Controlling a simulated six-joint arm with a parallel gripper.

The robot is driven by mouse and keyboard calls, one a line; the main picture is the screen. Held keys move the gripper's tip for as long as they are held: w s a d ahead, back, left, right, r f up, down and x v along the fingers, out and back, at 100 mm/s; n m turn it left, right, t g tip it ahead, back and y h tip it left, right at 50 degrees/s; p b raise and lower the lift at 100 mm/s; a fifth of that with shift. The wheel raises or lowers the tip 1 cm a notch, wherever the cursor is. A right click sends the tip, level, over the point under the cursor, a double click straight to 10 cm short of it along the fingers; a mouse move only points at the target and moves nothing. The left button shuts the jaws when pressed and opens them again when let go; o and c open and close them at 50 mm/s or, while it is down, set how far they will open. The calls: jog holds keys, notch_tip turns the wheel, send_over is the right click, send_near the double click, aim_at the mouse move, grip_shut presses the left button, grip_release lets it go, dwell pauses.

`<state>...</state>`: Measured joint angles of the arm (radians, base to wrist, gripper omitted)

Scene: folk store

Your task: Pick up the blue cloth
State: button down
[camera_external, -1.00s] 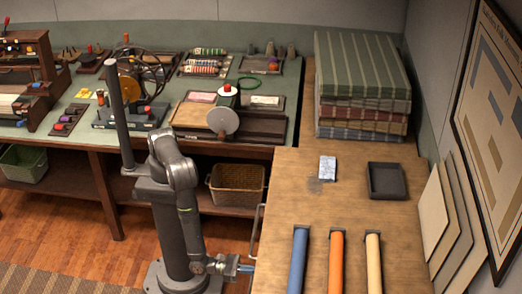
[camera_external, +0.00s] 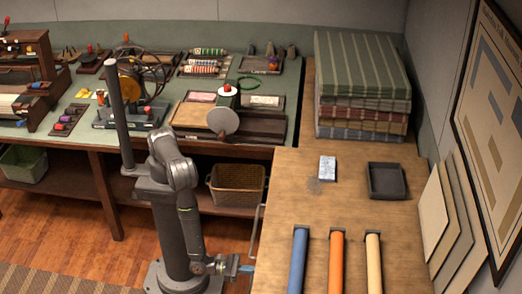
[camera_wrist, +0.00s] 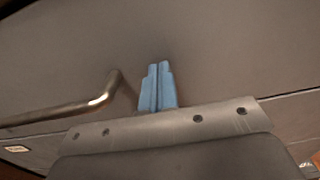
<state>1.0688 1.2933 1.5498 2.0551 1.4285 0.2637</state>
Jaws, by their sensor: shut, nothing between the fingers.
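A blue roll (camera_external: 299,262), which looks like rolled cloth, lies at the front left of the wooden worktop, beside an orange and a cream roll. The lowest layer of the folded cloth stack (camera_external: 360,133) at the back also looks bluish. My gripper (camera_external: 247,269) is low, left of the worktop's left edge and apart from the blue roll. In the wrist view, its light-blue fingers (camera_wrist: 158,68) are together with nothing between them. They point at a plain grey-brown panel, and no cloth shows there.
A metal handle (camera_wrist: 85,105) on the panel is close left of my fingers; it also shows at the worktop's left side (camera_external: 257,222). A dark tray (camera_external: 387,181) and a small pale block (camera_external: 327,169) lie on the worktop. The orange roll (camera_external: 336,265) and cream roll (camera_external: 374,265) are beside the blue one.

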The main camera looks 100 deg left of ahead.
jog(key=shift+c, duration=1.4)
grip_release()
jog(key=shift+w+a, duration=0.1)
jog(key=shift+a, duration=0.15)
